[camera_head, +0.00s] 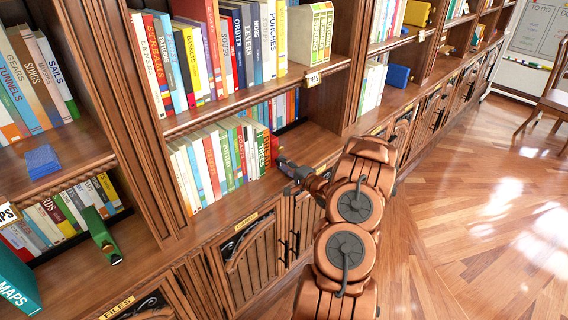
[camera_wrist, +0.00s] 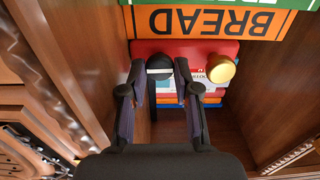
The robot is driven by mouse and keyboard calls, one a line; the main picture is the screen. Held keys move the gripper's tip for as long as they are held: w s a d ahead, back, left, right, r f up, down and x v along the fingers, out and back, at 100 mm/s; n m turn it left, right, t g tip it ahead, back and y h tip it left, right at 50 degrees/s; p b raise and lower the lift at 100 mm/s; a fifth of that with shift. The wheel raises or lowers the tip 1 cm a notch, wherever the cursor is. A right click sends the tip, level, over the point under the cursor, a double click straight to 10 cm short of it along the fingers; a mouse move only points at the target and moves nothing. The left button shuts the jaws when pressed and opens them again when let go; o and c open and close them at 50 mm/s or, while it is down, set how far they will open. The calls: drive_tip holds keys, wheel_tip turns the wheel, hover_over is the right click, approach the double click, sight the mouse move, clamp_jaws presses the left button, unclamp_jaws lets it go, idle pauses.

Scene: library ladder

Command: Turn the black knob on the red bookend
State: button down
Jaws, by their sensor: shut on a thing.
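In the wrist view, the red bookend (camera_wrist: 190,47) stands upright below the upside-down BREAD book. The black knob (camera_wrist: 160,65) is on its face, round with a pale line across it. A dark bar runs down below the knob. My gripper (camera_wrist: 159,76) has one finger on each side of the black knob and is shut on it. In the head view, my gripper (camera_head: 287,166) reaches into the lower shelf at the right end of the book row. The knob cannot be made out there.
A round brass knob (camera_wrist: 221,68) sits just right of my right finger in the wrist view. The BREAD book (camera_wrist: 208,21) is right above the bookend. A wooden shelf wall (camera_wrist: 265,80) stands at the right. Open wooden floor (camera_head: 480,220) lies right of my arm.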

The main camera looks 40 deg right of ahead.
idle(0.6)
drive_tip(key=c, duration=0.9)
unclamp_jaws()
drive_tip(key=shift+f, duration=0.15)
